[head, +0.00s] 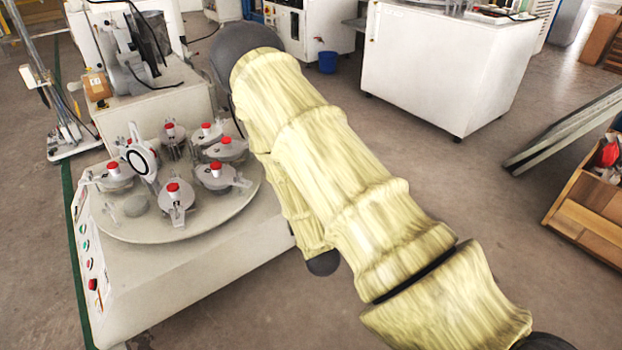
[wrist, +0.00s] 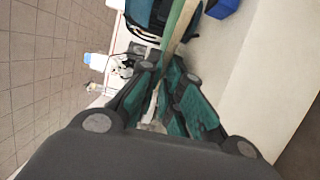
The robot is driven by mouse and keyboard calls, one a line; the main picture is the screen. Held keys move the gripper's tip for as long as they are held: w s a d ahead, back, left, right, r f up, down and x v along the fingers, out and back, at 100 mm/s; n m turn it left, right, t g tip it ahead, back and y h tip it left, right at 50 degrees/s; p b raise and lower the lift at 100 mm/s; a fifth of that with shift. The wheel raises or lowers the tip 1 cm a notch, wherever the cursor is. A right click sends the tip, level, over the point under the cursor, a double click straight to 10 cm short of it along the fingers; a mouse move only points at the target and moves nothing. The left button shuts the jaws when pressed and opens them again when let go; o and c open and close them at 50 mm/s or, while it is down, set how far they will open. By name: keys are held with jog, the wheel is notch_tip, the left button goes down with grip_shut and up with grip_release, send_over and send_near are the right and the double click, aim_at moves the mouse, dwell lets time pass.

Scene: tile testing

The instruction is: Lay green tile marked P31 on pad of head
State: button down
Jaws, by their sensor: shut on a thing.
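My gripper (wrist: 168,78) shows in the wrist view with its dark, teal-padded fingers closed on a thin tile (wrist: 181,25). The tile is seen nearly edge-on, as a green and tan strip beyond the fingertips; no marking on it can be read. In the head view, my gripper and the tile are out of sight. The round table (head: 220,212) of a white machine carries several grey heads with red knobs. One head (head: 143,158) at the left is tilted up, showing a pale round face with a dark ring. A grey disc (head: 135,206) lies on the table near it.
My sleeved arm crosses the middle of the head view and hides part of the machine's right side. A control panel (head: 90,262) is on the machine's left side.

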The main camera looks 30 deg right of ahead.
jog(key=w+d+f+b, duration=0.1)
jog(key=w+d+b, duration=0.1)
jog(key=w+d, duration=0.1)
jog(key=w+d+f+b, duration=0.1)
jog(key=w+d+b, duration=0.2)
jog(key=w, duration=0.2)
jog(key=w+d+f+b, duration=0.1)
jog(key=w+d+b, duration=0.1)
jog(key=w, duration=0.3)
jog(key=shift+d+b, duration=0.35)
jog(key=shift+d, duration=0.3)
jog(key=f+b, duration=0.2)
jog(key=shift+w+d+f, duration=0.15)
jog(key=shift+w+f, duration=0.05)
jog(key=shift+f, duration=0.15)
jog(key=shift+f+b, duration=0.4)
jog(key=shift+b, duration=0.15)
jog(key=shift+f, duration=0.15)
jog(key=c, duration=1.6)
grip_release()
